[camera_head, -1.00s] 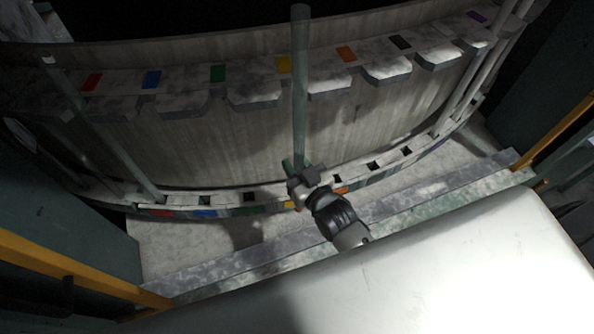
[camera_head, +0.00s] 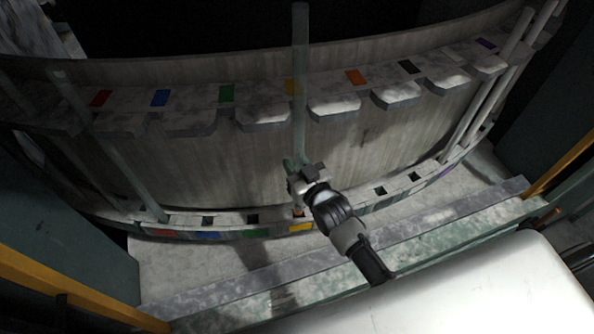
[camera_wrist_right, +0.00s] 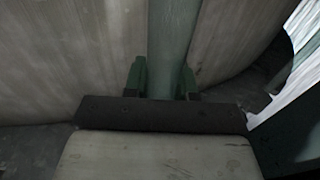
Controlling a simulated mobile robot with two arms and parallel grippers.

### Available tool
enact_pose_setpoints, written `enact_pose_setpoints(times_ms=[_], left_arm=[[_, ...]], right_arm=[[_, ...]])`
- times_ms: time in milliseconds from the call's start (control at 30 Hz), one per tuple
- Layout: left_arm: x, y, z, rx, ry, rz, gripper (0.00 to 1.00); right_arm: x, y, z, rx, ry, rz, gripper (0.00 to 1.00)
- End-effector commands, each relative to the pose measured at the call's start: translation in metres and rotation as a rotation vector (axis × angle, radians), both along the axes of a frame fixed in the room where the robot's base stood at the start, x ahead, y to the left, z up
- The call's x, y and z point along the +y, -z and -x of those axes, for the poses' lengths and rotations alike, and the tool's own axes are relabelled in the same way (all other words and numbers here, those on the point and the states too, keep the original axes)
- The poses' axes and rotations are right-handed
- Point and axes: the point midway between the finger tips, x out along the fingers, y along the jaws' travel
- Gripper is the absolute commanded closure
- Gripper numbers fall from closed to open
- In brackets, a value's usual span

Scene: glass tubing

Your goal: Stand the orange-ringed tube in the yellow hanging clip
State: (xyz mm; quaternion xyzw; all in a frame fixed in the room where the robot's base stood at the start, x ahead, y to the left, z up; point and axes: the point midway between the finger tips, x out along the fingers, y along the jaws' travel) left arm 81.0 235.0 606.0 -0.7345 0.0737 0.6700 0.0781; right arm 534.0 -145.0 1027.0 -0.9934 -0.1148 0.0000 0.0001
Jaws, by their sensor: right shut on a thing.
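My right gripper (camera_head: 303,177) is shut on a tall, pale green glass tube (camera_head: 300,60) and holds it near its lower end, roughly upright. In the right wrist view the tube (camera_wrist_right: 173,45) stands between the green finger pads. A small orange patch (camera_head: 298,212), probably the tube's ring, shows just below the gripper. My left gripper is out of view.
The curved lower rail has square holes and colour marks, among them yellow (camera_head: 300,227) and green (camera_head: 255,234). Another tube (camera_head: 115,155) stands at the left, and several stand at the right (camera_head: 495,95). A pale ledge (camera_head: 450,215) runs in front.

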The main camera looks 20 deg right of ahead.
Motion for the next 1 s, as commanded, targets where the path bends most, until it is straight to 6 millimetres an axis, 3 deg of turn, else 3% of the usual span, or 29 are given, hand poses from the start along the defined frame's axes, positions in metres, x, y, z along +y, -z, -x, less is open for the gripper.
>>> enact_pose_setpoints(times_ms=[1000], left_arm=[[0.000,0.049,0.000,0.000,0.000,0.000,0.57]], right_arm=[[0.000,0.065,-0.002,0.000,0.000,0.000,0.99]])
